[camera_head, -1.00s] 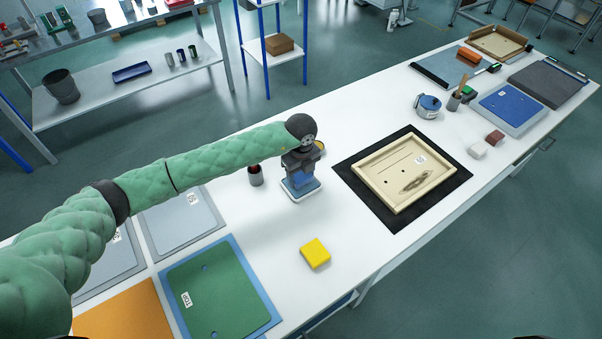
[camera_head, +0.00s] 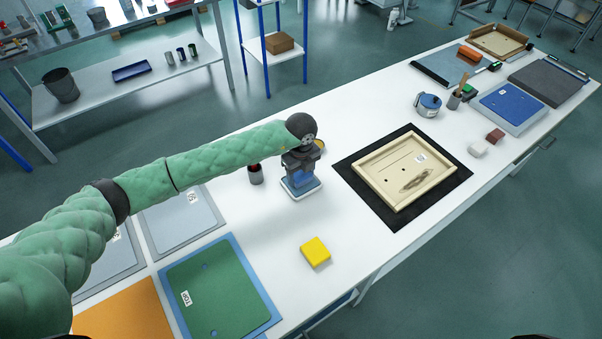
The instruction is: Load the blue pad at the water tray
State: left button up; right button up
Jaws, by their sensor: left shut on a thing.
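My left gripper (camera_head: 301,163) points down over the table's middle and is shut on the blue pad (camera_head: 301,179). The pad is upright between the fingers, which cover its upper part. Directly under it is the small shallow water tray (camera_head: 288,195), with a pale rim. The pad's lower end is at or in the tray; I cannot tell whether it touches the bottom. My right gripper is not in view.
A framed wooden panel (camera_head: 373,174) lies on a black mat (camera_head: 459,178) to the right. A dark cup (camera_head: 256,174) stands left of the tray. A yellow block (camera_head: 315,252) lies nearer. White tabletop between them is clear.

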aim_at(301, 174)
pick_arm(q)
jog(key=shift+f+b, duration=0.4)
jog(key=shift+b, duration=0.1)
dwell(1.9)
jog(key=shift+r, duration=0.1)
jog(key=shift+r+p, duration=1.2)
jog(key=shift+r, duration=2.3)
